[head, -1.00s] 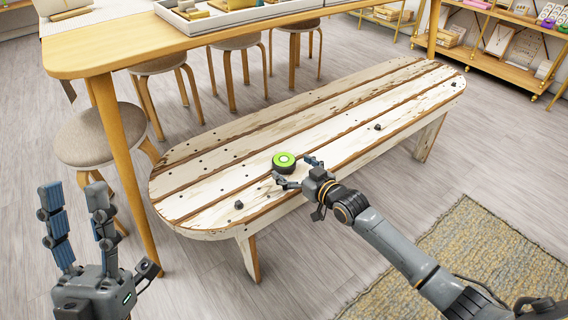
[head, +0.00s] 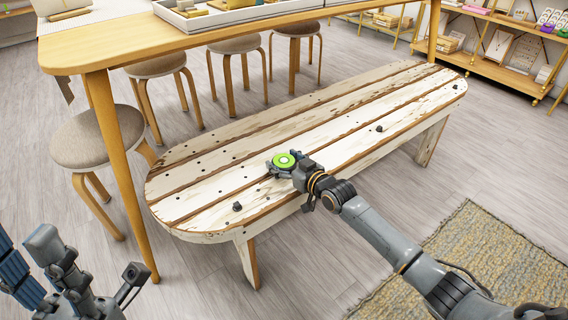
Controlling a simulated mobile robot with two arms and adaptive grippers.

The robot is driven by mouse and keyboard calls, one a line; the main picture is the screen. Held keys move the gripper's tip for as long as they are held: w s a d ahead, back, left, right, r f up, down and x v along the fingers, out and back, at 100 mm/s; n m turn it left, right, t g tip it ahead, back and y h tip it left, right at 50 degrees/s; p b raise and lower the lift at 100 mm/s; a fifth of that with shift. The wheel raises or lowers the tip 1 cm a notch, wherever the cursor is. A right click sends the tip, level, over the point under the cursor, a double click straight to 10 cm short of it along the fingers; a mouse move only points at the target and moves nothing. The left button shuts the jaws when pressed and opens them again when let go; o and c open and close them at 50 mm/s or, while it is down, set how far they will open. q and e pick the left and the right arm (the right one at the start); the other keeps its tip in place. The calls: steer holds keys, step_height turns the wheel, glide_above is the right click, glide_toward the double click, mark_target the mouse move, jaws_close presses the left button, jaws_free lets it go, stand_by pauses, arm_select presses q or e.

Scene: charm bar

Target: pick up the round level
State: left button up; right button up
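The round level (head: 284,160) is a small dark disc with a bright green top and a pale centre. It sits on the whitewashed plank bench (head: 330,122), near its front edge. My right gripper (head: 284,165) is at the level, with its fingers around the level's sides. The fingers look close against it, but the gripper's own body hides part of the contact, so I cannot see whether they press on it. My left gripper (head: 30,270) is at the lower left, away from the bench, with its fingers spread apart and empty, partly cut off by the frame.
Small dark knobs (head: 237,206) stick up from the bench top. A wooden table (head: 130,50) stands behind at the left, with several round stools (head: 85,140) around it. A rug (head: 490,260) lies at the lower right. Display shelves (head: 500,60) stand at the far right.

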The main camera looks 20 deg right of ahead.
steer(key=c, duration=0.6)
steer(key=shift+r, duration=0.1)
